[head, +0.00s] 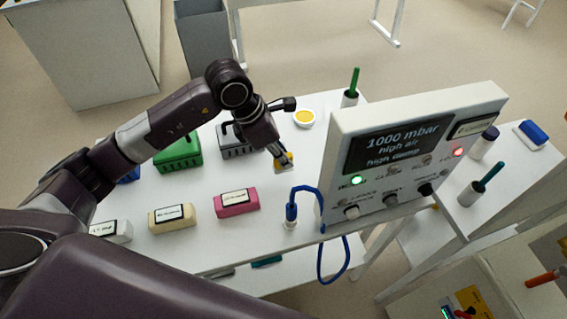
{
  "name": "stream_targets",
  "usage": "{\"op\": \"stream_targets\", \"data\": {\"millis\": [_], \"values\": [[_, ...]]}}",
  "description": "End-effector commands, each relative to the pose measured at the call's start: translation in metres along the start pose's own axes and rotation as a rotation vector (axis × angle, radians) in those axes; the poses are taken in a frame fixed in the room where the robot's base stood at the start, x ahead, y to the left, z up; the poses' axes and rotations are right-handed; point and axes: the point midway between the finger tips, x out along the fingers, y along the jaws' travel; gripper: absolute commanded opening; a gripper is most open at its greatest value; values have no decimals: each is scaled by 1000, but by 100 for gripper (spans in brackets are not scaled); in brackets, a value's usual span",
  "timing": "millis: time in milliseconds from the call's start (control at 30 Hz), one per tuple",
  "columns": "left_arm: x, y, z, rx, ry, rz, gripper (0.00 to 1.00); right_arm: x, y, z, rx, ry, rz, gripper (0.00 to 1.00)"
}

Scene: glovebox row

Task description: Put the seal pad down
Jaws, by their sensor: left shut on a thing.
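My left gripper (282,159) reaches in from the left and points down over the white table (270,258). My right gripper is not in view.
A white panel (340,115) reading 1000 mbar stands right of the gripper. A blue-corded probe (291,213) is in front. Pink (236,203) and cream (172,217) labelled blocks, a green box (178,152) and a grey box (234,147) stand left. A yellow-filled dish (304,118) lies behind.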

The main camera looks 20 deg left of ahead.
Motion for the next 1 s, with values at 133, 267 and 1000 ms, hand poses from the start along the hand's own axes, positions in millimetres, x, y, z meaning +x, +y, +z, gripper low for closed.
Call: {"op": "stream_targets", "data": {"millis": [133,267,1000], "values": [[8,0,-3,0,0,0,0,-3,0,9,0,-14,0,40],[21,-1,-9,-1,2,-3,0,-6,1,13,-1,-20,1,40],[43,0,-18,0,0,0,33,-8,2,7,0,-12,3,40]]}}
